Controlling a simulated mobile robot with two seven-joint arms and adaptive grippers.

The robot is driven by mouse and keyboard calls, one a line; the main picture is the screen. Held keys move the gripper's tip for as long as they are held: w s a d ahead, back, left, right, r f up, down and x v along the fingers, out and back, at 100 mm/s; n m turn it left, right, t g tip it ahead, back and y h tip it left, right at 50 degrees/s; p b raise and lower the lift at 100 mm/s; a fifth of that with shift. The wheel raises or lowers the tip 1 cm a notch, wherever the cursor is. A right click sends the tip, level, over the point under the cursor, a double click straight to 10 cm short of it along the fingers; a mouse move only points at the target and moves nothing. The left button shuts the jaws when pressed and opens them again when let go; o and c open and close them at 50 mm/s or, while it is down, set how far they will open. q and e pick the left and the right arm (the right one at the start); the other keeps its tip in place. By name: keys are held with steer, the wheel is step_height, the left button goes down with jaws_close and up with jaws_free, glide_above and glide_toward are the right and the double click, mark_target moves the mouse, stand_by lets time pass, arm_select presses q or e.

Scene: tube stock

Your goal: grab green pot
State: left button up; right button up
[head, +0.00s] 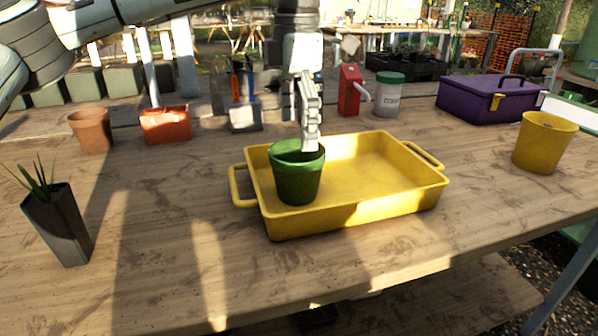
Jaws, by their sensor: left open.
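The green pot (298,178) stands upright in the left part of the yellow tray (345,217), near the tray's left wall. My left gripper (311,147) points down right at the pot's back right rim. It is open, and its fingertips overlap the rim in the head view. I cannot tell whether a finger reaches inside the pot or touches it. My right gripper is not in view.
A terracotta pot (91,131), an orange-red container (166,124), a red can (349,90), a lidded jar (388,97) and a purple toolbox (480,98) stand behind. A yellow pot (543,143) is at right, a dark planter (60,224) at left. The front tabletop is clear.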

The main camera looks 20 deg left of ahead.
mark_target(297, 156)
arm_select(q)
step_height(297, 156, down, 5)
steer(key=shift+s+f, duration=0.1)
steer(key=c, duration=1.1)
